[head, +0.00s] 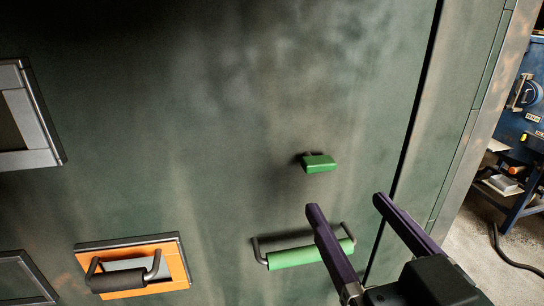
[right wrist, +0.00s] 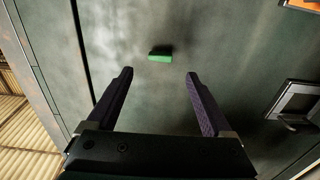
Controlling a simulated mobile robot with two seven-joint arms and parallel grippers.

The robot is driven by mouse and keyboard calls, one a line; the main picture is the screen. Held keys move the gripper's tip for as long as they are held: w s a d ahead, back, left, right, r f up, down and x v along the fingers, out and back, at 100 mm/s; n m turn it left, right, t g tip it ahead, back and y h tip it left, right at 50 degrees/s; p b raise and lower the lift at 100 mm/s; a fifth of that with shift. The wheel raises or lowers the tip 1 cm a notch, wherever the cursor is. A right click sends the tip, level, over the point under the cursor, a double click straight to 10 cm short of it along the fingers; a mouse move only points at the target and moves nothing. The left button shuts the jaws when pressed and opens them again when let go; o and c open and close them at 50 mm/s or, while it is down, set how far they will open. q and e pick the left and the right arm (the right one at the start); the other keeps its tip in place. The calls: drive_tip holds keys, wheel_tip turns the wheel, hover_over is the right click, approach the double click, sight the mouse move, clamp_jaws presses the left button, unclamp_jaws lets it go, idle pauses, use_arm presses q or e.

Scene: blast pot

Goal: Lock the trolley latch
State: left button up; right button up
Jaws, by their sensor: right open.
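A small green latch piece (head: 319,163) sticks out from the dark green metal panel (head: 230,110); nothing is marked as the trolley latch. It also shows in the right wrist view (right wrist: 160,56), just beyond and between the fingertips. A green bar handle (head: 290,257) on dark brackets sits below it, partly hidden by my right gripper. My right gripper (head: 347,203) is open, with two dark purple fingers. In the right wrist view the space between its fingers (right wrist: 158,75) is empty. The fingers look apart from the green piece. My left gripper is not in view.
An orange plate (head: 178,266) with a black-gripped handle (head: 120,278) is at the lower left. Grey framed openings (head: 45,155) lie along the left edge. A dark seam (head: 408,150) borders the panel at right. Beyond it stand blue equipment (head: 524,100) and open floor.

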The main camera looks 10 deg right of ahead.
sight(322, 169)
drive_tip(key=w, duration=0.8)
drive_tip(key=shift+w+a+r, duration=0.1)
drive_tip(key=shift+w+a, duration=0.05)
drive_tip(key=shift+w, duration=0.25)
drive_tip(key=shift+c, duration=0.2)
clamp_jaws()
